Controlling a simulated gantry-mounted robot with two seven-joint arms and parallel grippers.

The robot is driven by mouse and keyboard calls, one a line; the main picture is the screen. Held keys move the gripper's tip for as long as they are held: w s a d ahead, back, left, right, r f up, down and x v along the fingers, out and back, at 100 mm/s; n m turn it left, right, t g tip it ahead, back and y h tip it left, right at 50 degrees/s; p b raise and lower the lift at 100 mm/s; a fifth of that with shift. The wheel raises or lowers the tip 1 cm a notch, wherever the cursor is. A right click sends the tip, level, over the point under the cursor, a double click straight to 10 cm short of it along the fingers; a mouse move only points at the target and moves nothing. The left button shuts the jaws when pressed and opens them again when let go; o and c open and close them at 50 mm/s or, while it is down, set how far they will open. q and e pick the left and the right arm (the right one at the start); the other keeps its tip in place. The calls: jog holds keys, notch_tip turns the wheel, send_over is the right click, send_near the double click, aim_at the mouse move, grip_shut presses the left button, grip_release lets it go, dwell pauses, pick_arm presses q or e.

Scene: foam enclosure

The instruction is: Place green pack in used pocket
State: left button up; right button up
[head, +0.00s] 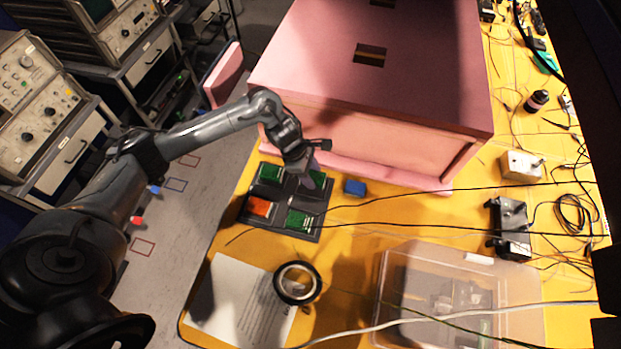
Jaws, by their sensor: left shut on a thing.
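A dark tray (278,205) with several pockets lies on the yellow table in the head view. A green pack (270,173) is in its far left pocket, an orange pack (258,207) in the near left one, and a green pack (300,220) in the near right one. My left gripper (308,178) reaches down over the far right pocket. It is shut on another green pack (318,179), partly hidden by the fingers. I cannot tell whether this pack rests in the pocket or is just above it. My right gripper is not in view.
A blue block (354,187) lies just right of the tray. A large pink foam box (395,140) stands behind. A tape roll (297,283), paper sheet (238,300) and clear lidded box (455,295) lie in front. Thin cables (450,190) cross the table.

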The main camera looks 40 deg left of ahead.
pick_arm(q)
jog(key=shift+a+f+p, duration=0.1)
jog(key=shift+f+p, duration=0.2)
jog(key=shift+f, duration=1.8)
jog(key=shift+f, duration=0.2)
jog(key=o, duration=1.2)
jog(key=shift+r, duration=0.1)
